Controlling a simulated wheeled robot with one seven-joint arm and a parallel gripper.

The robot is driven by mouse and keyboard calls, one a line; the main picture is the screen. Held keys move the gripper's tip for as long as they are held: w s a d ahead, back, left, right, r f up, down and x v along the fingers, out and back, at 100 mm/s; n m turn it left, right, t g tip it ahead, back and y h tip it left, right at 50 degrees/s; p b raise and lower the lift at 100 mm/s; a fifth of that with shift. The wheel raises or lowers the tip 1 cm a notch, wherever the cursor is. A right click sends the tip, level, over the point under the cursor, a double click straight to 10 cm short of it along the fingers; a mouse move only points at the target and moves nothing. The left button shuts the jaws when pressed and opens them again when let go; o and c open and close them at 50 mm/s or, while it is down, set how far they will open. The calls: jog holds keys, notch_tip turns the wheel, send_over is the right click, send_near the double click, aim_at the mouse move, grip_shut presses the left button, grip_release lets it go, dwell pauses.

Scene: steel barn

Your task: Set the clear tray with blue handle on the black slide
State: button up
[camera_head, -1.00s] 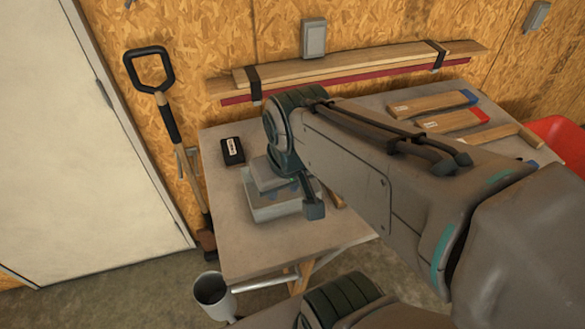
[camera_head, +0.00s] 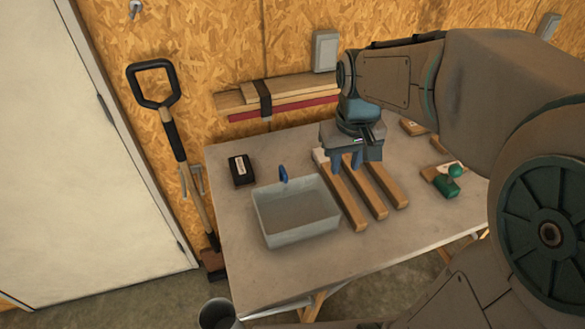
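The clear tray (camera_head: 296,232) is an open, empty, see-through bin standing upright on the workbench. Its blue handle (camera_head: 283,173) sticks up at its back edge. My gripper (camera_head: 347,166) points down to the right of the tray, over the wooden bars and apart from the tray. Its fingers look spread with nothing between them. A small black block (camera_head: 241,171) with a white label lies behind and left of the tray. I cannot tell whether it is the black slide; no other black slide is plain to see.
Wooden bars (camera_head: 343,196) lie right of the tray. A green-knobbed tool (camera_head: 447,182) lies farther right on the workbench (camera_head: 245,262). Strapped planks (camera_head: 285,97) lie along the wall at the back. A shovel (camera_head: 170,130) leans at left. Bare bench lies in front of the tray.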

jog(key=n+g+b, duration=0.1)
send_over(327, 189)
notch_tip(327, 189, down, 5)
jog(key=f, duration=0.8)
jog(key=shift+w+a+f, duration=0.1)
jog(key=shift+w+f, duration=0.05)
jog(key=shift+w, duration=0.05)
jog(key=shift+s+f+p, duration=0.2)
jog(key=shift+f+p, duration=0.3)
jog(key=shift+f, duration=2.15)
grip_shut()
